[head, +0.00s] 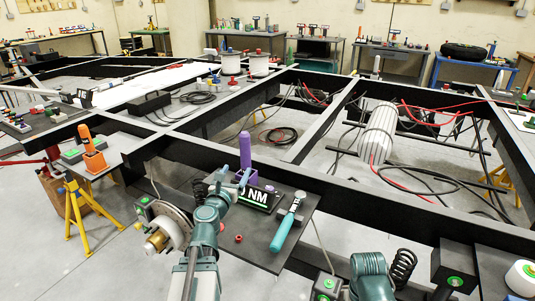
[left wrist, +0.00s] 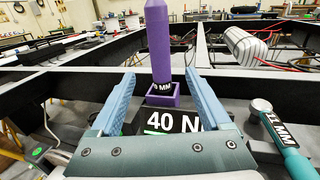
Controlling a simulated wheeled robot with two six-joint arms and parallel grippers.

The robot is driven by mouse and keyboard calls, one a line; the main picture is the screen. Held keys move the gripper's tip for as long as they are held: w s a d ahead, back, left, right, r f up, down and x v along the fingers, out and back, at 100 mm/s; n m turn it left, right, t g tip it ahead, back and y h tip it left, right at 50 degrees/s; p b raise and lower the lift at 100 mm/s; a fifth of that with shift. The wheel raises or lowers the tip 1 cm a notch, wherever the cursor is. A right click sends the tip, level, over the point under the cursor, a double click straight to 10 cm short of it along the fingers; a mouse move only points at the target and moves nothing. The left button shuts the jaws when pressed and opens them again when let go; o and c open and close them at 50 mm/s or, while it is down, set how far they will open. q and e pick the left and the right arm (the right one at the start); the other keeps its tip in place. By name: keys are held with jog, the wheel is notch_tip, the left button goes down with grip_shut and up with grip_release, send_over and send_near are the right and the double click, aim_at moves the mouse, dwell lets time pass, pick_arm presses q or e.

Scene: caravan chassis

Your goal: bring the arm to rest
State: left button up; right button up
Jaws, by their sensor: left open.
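My left gripper (head: 233,178) is over the small dark work board (head: 262,262) beside the chassis rail. In the left wrist view its two blue fingers (left wrist: 160,76) stand wide apart with nothing between them. Beyond the fingertips, a purple tool (left wrist: 157,40) stands upright in a purple square holder (left wrist: 163,94); it also shows in the head view (head: 245,150). A black block (left wrist: 180,122) with a "40 N" label lies just past the palm. My right arm (head: 371,277) shows only as a teal link at the bottom of the head view; its gripper is out of frame.
A teal-handled wrench (head: 287,226) lies on the board to the right. A hub with a brake disc (head: 167,230) is left of my arm. Black chassis rails (head: 340,196) cross the view. An orange holder (head: 93,160) stands at the left, above a yellow stand (head: 75,205).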

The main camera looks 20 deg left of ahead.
pick_arm(q)
jog(key=w+d+r+m+g+h+p, duration=0.2)
jog(key=d+m+h+p, duration=0.35)
jog(key=d+m, duration=0.65)
jog(key=s+d+f+m+g+h+p, duration=0.1)
jog(key=s+d+m+g+h+p, duration=0.2)
jog(key=d+m, duration=0.45)
jog(key=s+d+f+m+g+h+p, duration=0.1)
jog(key=s+d+m+g+p, duration=0.3)
jog(key=d, duration=0.7)
jog(key=s+d+f+m+g+y+p, duration=0.1)
jog(key=s+d+m+g+y+p, duration=0.1)
jog(key=s+d+m+g+p, duration=0.6)
jog(key=s+a+r+m+g+y+p, duration=0.1)
jog(key=s+a+r+m+y+p, duration=0.1)
jog(key=s+a+m+y, duration=0.3)
jog(key=s+m+y, duration=0.1)
jog(key=s+m, duration=0.2)
jog(key=m, duration=0.2)
jog(key=shift+a, duration=0.35)
jog(key=shift+s, duration=0.1)
